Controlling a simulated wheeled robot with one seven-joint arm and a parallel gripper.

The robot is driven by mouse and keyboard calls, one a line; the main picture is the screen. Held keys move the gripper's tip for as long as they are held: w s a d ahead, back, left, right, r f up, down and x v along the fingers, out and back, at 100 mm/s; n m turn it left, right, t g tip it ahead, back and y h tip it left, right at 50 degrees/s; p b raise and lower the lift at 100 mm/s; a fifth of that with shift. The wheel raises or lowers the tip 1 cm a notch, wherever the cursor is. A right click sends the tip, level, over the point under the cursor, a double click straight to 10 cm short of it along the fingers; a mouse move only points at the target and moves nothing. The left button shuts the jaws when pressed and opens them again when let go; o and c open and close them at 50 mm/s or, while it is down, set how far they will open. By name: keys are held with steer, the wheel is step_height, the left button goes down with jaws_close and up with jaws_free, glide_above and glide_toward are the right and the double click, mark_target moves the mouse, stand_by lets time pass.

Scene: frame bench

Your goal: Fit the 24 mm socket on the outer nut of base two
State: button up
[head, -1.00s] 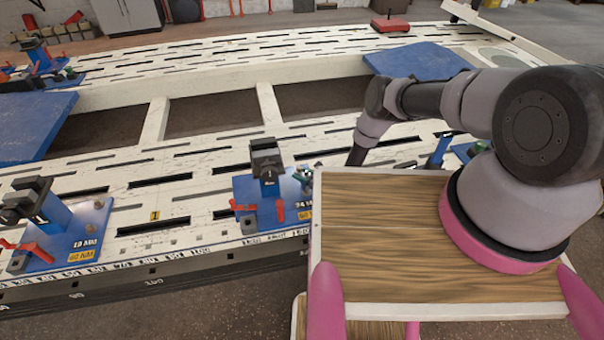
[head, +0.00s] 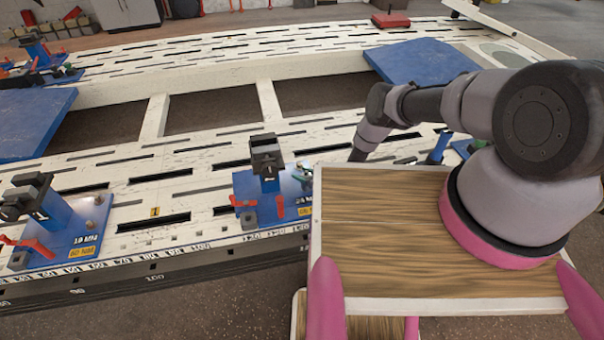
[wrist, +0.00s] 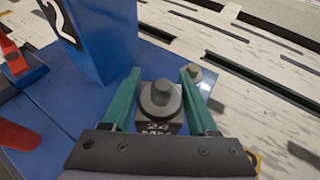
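Base two is a blue plate (head: 240,186) with a dark-topped blue post (head: 268,172). In the wrist view its blue post (wrist: 92,38) bears a white 2. A dark round socket (wrist: 160,97) stands at a small dark block marked 24 (wrist: 158,128). My gripper (wrist: 162,72) has green fingers on both sides of the socket, apart, with what look like narrow gaps. A pale nut (wrist: 195,74) shows just past the right finger on the plate; I cannot tell if it is the outer nut. In the head view the gripper is mostly hidden behind my wooden-topped body.
Red handles (wrist: 18,136) stand at the left of the plate in the wrist view. The slotted white bench (head: 180,170) runs beside the plate. Bare bench lies between the two bases.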

steer(key=shift+o, duration=1.3)
steer(key=shift+d, duration=0.1)
steer(key=v, duration=1)
steer(key=shift+s+d+r, duration=0.15)
steer(key=shift+s+r, duration=0.05)
steer(key=shift+s, duration=0.05)
